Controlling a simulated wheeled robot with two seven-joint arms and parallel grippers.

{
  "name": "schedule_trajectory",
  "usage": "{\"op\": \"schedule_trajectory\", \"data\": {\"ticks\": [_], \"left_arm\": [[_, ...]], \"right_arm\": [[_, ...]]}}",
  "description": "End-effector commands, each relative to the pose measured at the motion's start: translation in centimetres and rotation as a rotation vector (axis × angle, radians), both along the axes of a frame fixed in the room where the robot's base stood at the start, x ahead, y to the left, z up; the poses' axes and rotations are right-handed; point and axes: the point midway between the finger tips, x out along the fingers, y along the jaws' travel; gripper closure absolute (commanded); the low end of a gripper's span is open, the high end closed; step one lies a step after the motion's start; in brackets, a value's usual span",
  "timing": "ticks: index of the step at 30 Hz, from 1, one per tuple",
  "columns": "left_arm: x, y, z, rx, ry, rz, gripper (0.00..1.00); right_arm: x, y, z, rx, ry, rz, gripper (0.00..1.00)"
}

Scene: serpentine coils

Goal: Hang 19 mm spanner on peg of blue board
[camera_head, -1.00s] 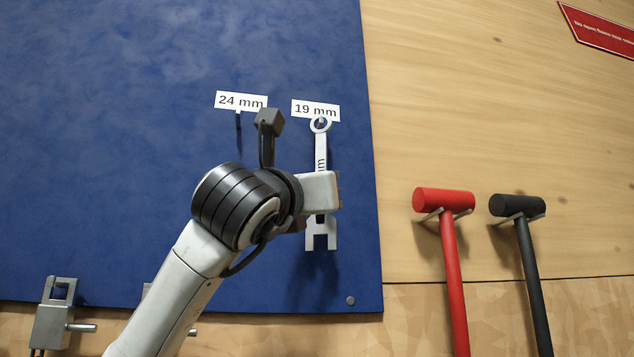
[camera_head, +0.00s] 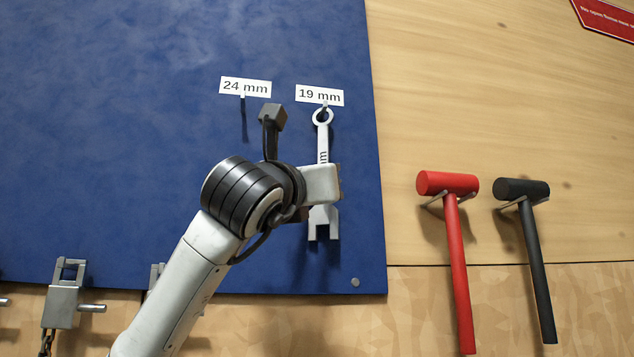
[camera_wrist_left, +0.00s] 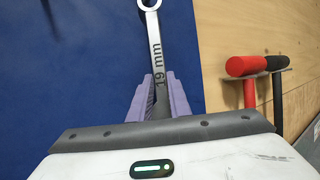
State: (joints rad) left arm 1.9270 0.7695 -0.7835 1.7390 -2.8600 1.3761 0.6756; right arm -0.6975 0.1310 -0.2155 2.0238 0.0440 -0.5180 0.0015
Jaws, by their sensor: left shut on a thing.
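The spanner (camera_head: 323,148) is upright with its ring end at the top and its open jaw at the bottom, in front of the blue board (camera_head: 150,140). In the left wrist view the spanner (camera_wrist_left: 154,42) reads "19 mm". My left gripper (camera_head: 326,185) is shut on its shaft; the purple fingers (camera_wrist_left: 160,92) show on both sides of it. The ring is just below the 19 mm label (camera_head: 320,96), and a peg tip (camera_head: 325,104) shows at the ring's top. I cannot tell whether the ring is around the peg. My right gripper is not in view.
An empty peg (camera_head: 243,102) is under the 24 mm label (camera_head: 245,87), left of my wrist. A red mallet (camera_head: 455,250) and a black mallet (camera_head: 531,255) hang to the right. A metal shackle-like part (camera_head: 63,303) is at lower left.

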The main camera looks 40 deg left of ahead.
Motion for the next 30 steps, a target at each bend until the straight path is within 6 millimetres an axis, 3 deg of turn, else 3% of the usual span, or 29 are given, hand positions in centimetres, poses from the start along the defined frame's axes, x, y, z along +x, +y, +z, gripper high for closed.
{"op": "schedule_trajectory", "data": {"ticks": [3, 4, 8, 20, 30], "left_arm": [[-0.1, 0.0, 0.1, 0.000, -0.003, 0.000, 1.00], [-0.1, 0.0, 0.1, 0.000, -0.003, 0.000, 0.82], [-0.1, 0.0, 0.1, 0.001, -0.002, 0.000, 0.61], [-0.8, -0.4, -0.5, 0.001, -0.001, -0.001, 0.61], [-6.5, -2.3, -2.9, 0.002, -0.004, -0.002, 0.61]], "right_arm": [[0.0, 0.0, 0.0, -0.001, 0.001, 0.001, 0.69], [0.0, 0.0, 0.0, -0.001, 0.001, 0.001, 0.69], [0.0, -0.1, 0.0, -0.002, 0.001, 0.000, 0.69], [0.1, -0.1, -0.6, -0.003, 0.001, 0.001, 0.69], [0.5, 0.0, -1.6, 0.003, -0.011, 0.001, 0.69]]}}
